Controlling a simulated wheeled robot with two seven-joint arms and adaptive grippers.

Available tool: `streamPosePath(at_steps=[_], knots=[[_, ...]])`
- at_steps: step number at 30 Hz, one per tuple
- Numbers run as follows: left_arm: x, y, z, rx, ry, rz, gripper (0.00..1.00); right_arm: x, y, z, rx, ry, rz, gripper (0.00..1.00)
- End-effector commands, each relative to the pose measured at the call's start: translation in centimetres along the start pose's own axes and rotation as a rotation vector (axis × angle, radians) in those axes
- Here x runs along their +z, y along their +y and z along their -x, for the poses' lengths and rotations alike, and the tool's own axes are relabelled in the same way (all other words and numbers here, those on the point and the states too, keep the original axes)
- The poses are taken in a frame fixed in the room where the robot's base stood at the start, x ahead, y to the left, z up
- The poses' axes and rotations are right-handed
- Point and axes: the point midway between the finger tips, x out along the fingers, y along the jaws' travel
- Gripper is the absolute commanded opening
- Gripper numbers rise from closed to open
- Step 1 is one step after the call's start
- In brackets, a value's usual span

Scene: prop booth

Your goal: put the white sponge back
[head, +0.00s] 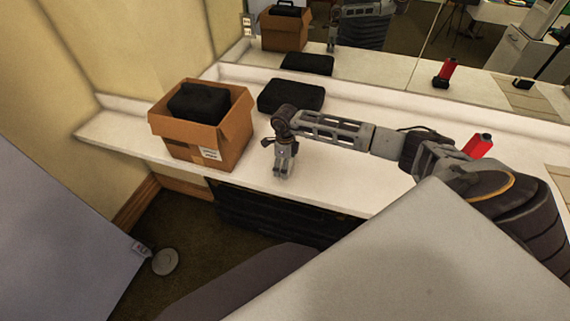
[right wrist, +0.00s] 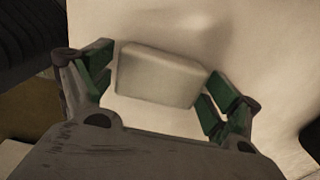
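My right gripper (head: 284,174) points down at the counter's front edge, to the right of the cardboard box. The right wrist view shows its two green-padded fingers (right wrist: 161,74) on either side of the white sponge (right wrist: 158,75). The sponge is a pale rounded block lined up between the fingertips. The fingertips are very close to its two ends; I cannot tell whether they press on it. I cannot make the sponge out in the head view against the pale counter. My left gripper is not in view.
A cardboard box (head: 190,152) with a black case (head: 199,103) in it stands on the white counter (head: 115,132) at left. Another black case (head: 291,96) lies behind the gripper. A red object (head: 477,146) is at right behind my arm. A mirror backs the counter.

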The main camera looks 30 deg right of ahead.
Motion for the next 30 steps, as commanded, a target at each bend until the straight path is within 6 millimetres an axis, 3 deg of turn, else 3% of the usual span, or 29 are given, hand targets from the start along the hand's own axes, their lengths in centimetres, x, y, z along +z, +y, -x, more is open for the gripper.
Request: streamPosePath(at_steps=[17,23,30], knots=[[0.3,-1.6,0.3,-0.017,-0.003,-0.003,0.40,0.0,0.0,0.3,0.000,0.000,0.000,0.97],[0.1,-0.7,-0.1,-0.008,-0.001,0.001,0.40,0.0,0.0,2.2,-0.001,-0.002,0.001,0.97],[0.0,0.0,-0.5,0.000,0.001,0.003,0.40,0.1,-0.1,5.7,-0.002,-0.002,0.000,0.97]])
